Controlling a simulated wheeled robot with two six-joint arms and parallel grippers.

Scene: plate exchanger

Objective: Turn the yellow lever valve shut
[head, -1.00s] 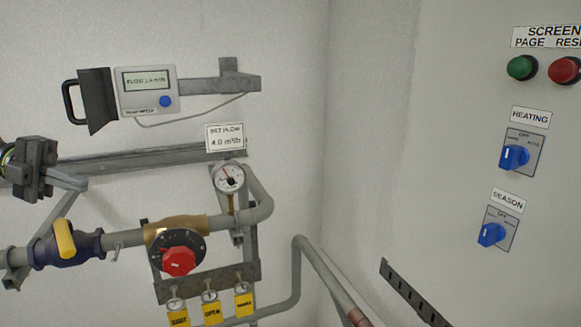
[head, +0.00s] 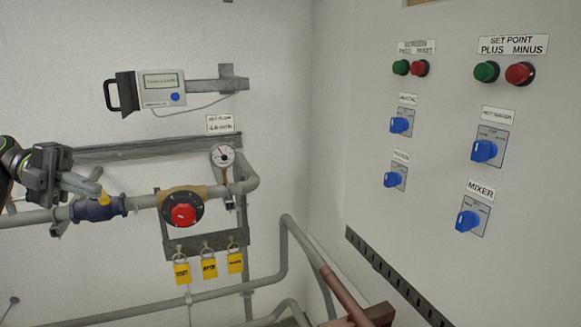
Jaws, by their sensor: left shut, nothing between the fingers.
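The yellow lever (head: 104,198) sits on a dark blue valve body (head: 90,211) in the grey pipe at the left. My left gripper (head: 98,188) is shut and empty, its fingers reaching in from the left over the valve. The fingertips overlap the lever in the picture, and only a small yellow part shows beside them. Whether they touch it I cannot tell. The lever's full angle is hidden. My right gripper is not in view.
Right of the valve is a red knob (head: 183,215) on a dark dial, with yellow tags (head: 209,268) hanging below. A gauge (head: 223,156) stands on the pipe. A meter (head: 160,87) is above. A panel with blue switches (head: 484,151) fills the right side.

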